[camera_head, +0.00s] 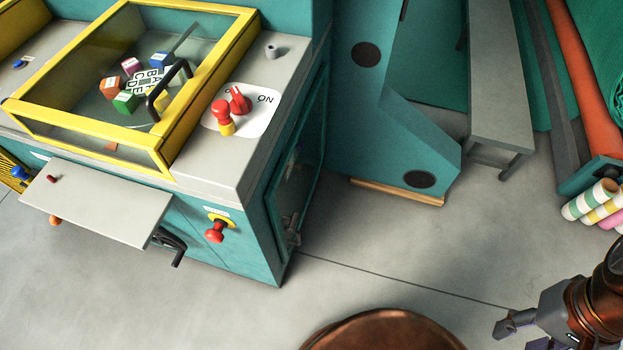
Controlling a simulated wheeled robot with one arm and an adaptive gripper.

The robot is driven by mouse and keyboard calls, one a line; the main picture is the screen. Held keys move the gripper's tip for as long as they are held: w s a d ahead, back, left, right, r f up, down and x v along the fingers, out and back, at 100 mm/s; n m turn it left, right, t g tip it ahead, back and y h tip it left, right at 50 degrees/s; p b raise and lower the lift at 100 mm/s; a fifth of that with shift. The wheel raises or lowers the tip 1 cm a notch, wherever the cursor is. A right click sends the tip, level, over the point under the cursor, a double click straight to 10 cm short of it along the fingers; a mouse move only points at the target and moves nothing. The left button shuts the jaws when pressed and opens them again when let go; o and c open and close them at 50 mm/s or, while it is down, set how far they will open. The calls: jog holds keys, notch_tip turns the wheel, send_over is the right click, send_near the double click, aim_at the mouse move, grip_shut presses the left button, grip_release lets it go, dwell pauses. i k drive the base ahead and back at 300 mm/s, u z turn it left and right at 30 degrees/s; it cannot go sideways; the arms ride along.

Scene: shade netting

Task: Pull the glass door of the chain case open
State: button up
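A glass door (297,180) in a teal frame is set in the right side of the teal machine. It appears closed and is seen at a steep angle, so what is behind its dark glass is hard to tell. A second glass panel in a yellow frame (95,128) lies on the machine's top, with a black bar handle (168,88) and several coloured blocks under it. Which of the two is the chain case door is not marked. My gripper (514,335) is at the bottom right, fingers apart and empty, well away from both, partly cut off by the frame.
A white panel (252,120) with red knobs and a red button (214,236) are on the machine. A grey shelf (100,203) juts from its front. A round brown top (385,332) stands at bottom centre. Colourful rolls (592,200) lie right. Grey floor between is clear.

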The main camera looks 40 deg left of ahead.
aim_at(321, 79)
jog(key=u, duration=0.95)
jog(key=k, duration=0.35)
jog(key=u, duration=0.9)
